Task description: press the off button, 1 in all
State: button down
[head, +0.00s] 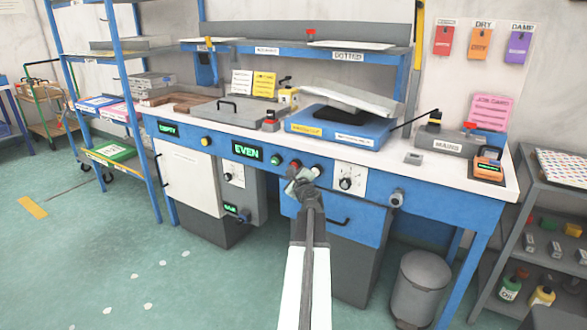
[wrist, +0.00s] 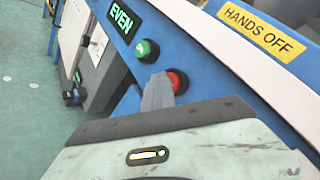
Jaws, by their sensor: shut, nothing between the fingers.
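A red button (head: 295,163) sits on the blue front rail of the bench, right of a green button (head: 276,160). I read no "off" label on it. In the wrist view the red button (wrist: 180,82) is right beside my gripper's tip (wrist: 160,82), which covers its left edge. The green button (wrist: 147,50) is up and left of the tip. My gripper (head: 298,180) is shut and empty, just below the red button in the head view. I cannot tell whether the tip touches the button.
A lit EVEN display (head: 247,152) is left of the buttons, and a white dial plate (head: 348,180) is to the right. A yellow HANDS OFF label (wrist: 262,30) is above the red button. A grey bin (head: 420,285) stands at the right. Open floor lies front left.

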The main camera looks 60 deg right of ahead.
jog(key=shift+d, duration=0.2)
jog(key=shift+a, duration=1)
jog(key=a, duration=0.5)
dwell(0.3)
dwell(0.6)
